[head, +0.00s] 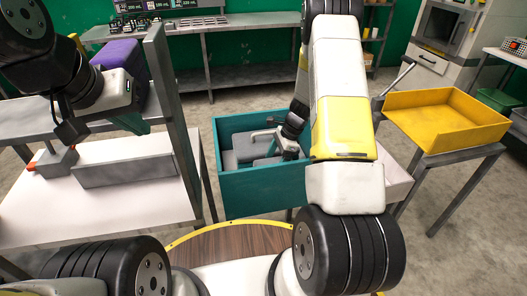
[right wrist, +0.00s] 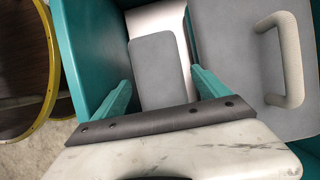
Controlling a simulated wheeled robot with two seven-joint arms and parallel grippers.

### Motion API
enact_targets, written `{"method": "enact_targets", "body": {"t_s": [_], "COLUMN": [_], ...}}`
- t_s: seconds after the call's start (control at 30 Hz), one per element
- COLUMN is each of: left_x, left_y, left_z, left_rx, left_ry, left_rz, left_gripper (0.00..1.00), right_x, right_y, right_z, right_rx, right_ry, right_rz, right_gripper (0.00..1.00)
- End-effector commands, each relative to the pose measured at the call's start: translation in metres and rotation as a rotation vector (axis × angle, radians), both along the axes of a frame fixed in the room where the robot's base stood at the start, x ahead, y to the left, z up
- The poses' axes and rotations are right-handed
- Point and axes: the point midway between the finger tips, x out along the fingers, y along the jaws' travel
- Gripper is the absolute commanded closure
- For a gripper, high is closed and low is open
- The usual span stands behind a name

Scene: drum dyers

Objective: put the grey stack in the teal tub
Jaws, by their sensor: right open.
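The teal tub (head: 262,190) stands in the middle of the head view, with grey pieces (head: 240,157) inside it. In the right wrist view, a grey block (right wrist: 160,70) lies inside the tub (right wrist: 85,40), beside a wider grey slab (right wrist: 240,70) with a pale loop handle (right wrist: 287,60). I cannot tell which pieces make up the grey stack. My right gripper (right wrist: 163,90) is open above the block, its teal fingers apart and empty; in the head view it is down in the tub, mostly hidden. My left gripper (head: 134,122) is over the left table, its fingers mostly hidden.
A yellow tray (head: 445,125) stands on a table at right. A grey post (head: 172,110) rises near my left arm.

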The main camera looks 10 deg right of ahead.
Motion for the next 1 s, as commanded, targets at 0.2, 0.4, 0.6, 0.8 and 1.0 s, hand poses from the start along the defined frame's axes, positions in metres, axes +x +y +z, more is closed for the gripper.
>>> {"method": "enact_targets", "body": {"t_s": [0.2,0.4,0.6,0.8,1.0], "left_x": [0.0,0.0,0.0,0.0,0.0], "left_y": [0.0,0.0,0.0,0.0,0.0], "left_z": [0.0,0.0,0.0,0.0,0.0], "left_rx": [0.0,0.0,0.0,0.0,0.0], "left_ry": [0.0,0.0,0.0,0.0,0.0], "left_rz": [0.0,0.0,0.0,0.0,0.0], "left_gripper": [1.0,1.0,1.0,1.0,1.0], "right_x": [0.002,0.002,0.001,-0.014,-0.061], "right_y": [-0.019,-0.031,-0.033,-0.017,0.007], "right_z": [0.046,0.075,0.094,0.165,0.257], "right_rx": [0.0,0.0,0.001,-0.013,-0.075], "right_ry": [-0.005,-0.003,-0.016,-0.158,-0.384], "right_rz": [-0.001,0.0,0.018,0.198,0.515], "right_gripper": [0.15,0.15,0.15,0.15,0.15]}}
